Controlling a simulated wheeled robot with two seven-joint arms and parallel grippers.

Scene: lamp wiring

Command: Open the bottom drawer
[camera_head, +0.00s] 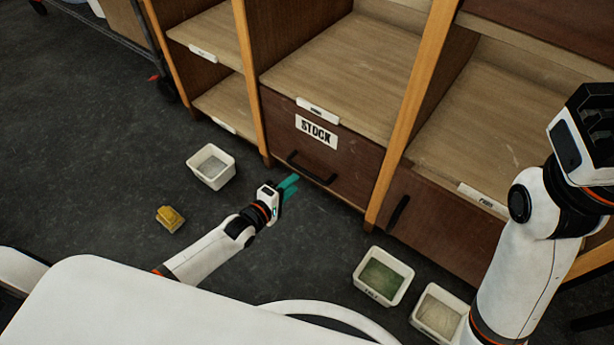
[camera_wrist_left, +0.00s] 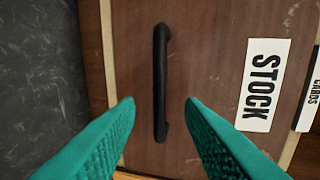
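The bottom drawer (camera_head: 332,150) is a brown wooden front labelled STOCK, low in the middle of the shelf unit. It looks shut. Its black bar handle (camera_head: 311,168) is on the lower part of the front; it also shows in the left wrist view (camera_wrist_left: 160,82). My left gripper (camera_head: 290,186) has teal fingers and is just in front of the handle. In the left wrist view its fingertips (camera_wrist_left: 160,104) are apart, one on each side of the handle, with gaps to it. My right arm (camera_head: 535,230) is raised at the right; its fingers are not visible.
A brown door with a black handle (camera_head: 398,214) is right of the drawer. White bins stand on the floor: one at the left (camera_head: 211,167), one with green contents (camera_head: 383,277) and another (camera_head: 438,313) at the right. A yellow object (camera_head: 170,219) lies at the left.

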